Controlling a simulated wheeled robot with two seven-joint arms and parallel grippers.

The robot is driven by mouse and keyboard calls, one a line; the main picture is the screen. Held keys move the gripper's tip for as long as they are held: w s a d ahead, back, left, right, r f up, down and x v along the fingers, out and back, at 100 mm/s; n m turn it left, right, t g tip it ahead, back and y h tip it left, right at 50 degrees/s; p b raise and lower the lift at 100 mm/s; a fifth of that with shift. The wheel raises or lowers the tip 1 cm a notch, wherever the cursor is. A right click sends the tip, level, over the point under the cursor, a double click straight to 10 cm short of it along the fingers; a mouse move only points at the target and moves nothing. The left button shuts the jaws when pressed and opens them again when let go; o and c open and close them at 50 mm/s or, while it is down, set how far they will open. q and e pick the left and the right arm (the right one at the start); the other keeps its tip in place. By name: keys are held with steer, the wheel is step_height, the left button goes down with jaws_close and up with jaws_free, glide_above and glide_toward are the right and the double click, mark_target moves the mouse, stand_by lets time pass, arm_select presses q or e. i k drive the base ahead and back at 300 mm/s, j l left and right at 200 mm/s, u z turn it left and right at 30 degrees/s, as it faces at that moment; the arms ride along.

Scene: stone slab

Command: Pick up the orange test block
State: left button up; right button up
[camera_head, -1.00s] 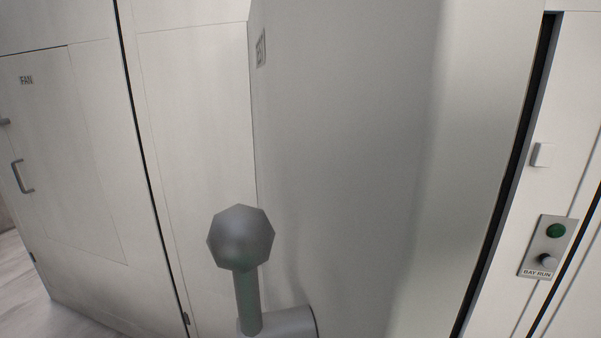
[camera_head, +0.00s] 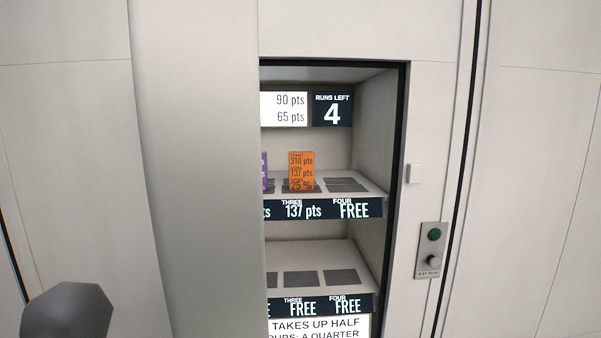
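The orange test block (camera_head: 301,171) stands upright on the upper shelf of an open bay in the wall. It carries dark print reading 310 pts, 137 pts and 25 %. It stands on a dark pad above the label THREE, 137 pts. Its whole front face shows, and a purple block (camera_head: 265,170) is just left of it, mostly cut off by a pale panel. Neither of my grippers is in the view.
A tall pale panel (camera_head: 195,150) covers the bay's left side. The upper-shelf pad (camera_head: 346,185) above FOUR FREE is empty, as are the visible lower-shelf pads (camera_head: 340,277). A button plate (camera_head: 428,250) and a small white switch (camera_head: 413,173) are right of the opening.

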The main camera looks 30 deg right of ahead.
mark_target(300, 163)
steer(key=k+l+z, duration=0.1)
steer(key=l+z, duration=0.35)
steer(key=k+l+z, duration=0.1)
steer(key=l+z, duration=0.35)
steer(key=j, duration=0.05)
